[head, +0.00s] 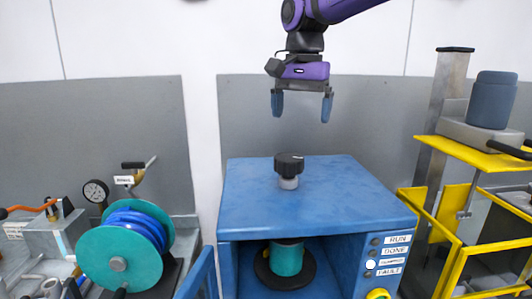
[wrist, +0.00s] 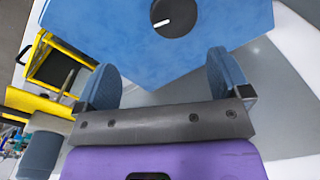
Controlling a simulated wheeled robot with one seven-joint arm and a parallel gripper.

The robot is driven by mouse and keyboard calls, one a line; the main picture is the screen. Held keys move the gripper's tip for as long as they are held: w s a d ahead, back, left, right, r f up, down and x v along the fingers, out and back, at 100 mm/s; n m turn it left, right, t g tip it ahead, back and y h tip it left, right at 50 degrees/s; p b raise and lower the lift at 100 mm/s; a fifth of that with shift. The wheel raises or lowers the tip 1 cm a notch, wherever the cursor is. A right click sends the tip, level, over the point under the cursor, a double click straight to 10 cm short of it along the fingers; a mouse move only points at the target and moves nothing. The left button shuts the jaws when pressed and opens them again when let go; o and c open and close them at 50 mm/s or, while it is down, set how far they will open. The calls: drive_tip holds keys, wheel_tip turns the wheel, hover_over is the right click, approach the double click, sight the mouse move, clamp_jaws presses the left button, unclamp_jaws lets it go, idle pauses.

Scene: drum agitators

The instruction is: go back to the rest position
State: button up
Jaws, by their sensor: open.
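My gripper (head: 301,105) is open and empty, with its two blue fingers wide apart and pointing down. It hangs in the air above the blue cabinet (head: 255,205), clear of it. A black knob (head: 289,163) on a grey stem stands on the cabinet's top, below the gripper and apart from it. In the wrist view the fingers of my gripper (wrist: 172,82) show nothing between them. The black knob (wrist: 175,17) with a white mark sits beyond them at the top edge of that view, on the blue cabinet top (wrist: 105,28).
A teal drum (head: 287,260) stands inside the open cabinet. Lamps labelled RUN, DONE and FAULT (head: 391,255) are on its right front. A yellow frame (head: 455,258) with a grey-blue cylinder (head: 492,100) is at right. A teal hose reel (head: 120,262) and a gauge (head: 95,190) are at left.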

drive_tip(key=s+d+f+n+t, duration=0.2)
drive_tip(key=s+d+n+t, duration=0.1)
drive_tip(key=s+d, duration=1)
drive_tip(key=s+d+f+n+t, duration=0.1)
drive_tip(key=s+d+f, duration=0.2)
drive_tip(key=s, duration=0.2)
drive_tip(key=s+d+f+n+t, duration=0.1)
drive_tip(key=s+d+f, duration=0.2)
drive_tip(key=s, duration=0.3)
drive_tip(key=shift+s+f+n, duration=0.25)
drive_tip(key=shift+f+n, duration=0.15)
drive_tip(key=shift+f, duration=0.1)
drive_tip(key=shift+a, duration=0.2)
